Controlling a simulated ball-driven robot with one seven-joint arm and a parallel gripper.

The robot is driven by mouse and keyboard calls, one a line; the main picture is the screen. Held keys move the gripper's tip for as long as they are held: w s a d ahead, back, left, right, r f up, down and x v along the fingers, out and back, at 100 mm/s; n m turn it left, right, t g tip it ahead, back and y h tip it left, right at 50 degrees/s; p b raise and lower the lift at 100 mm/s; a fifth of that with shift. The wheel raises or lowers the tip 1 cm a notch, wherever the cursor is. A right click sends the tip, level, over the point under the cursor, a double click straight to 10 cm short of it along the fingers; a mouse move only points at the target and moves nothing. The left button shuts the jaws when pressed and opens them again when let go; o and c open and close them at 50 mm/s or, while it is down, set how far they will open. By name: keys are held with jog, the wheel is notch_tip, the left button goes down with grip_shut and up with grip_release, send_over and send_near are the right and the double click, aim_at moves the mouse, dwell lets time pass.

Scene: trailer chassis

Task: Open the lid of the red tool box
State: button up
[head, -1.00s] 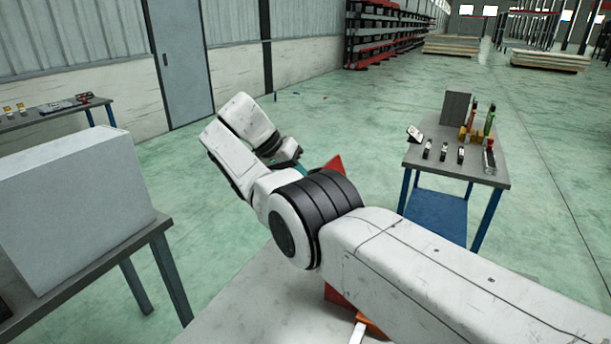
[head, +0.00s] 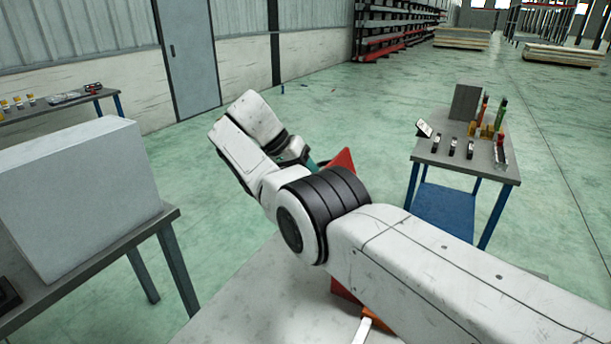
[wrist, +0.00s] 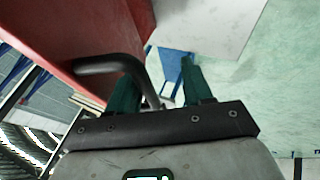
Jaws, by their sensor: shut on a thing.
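The red tool box shows in the head view as a red pointed panel (head: 344,160) rising behind my arm and a red patch (head: 345,291) below it. My arm hides most of the box. In the wrist view a large red panel (wrist: 50,30) fills the upper left, with a dark curved handle (wrist: 115,64) on it. My gripper (wrist: 160,88) has teal fingers, and the handle runs down between them. It is shut on the handle. In the head view my gripper (head: 308,163) is mostly hidden by my wrist, beside the raised red panel.
The box stands on a pale table (head: 250,300). A small orange piece (head: 378,317) lies near its front. A table at left carries a grey box (head: 75,195). A grey-topped table (head: 450,158) with small tools stands at right. Green floor between is open.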

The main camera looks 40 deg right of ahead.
jog(key=shift+w+a, duration=0.1)
jog(key=s+a+r+p, duration=0.3)
jog(key=s+r, duration=1)
jog(key=shift+s+a, duration=0.15)
jog(key=shift+s, duration=0.25)
dwell(0.7)
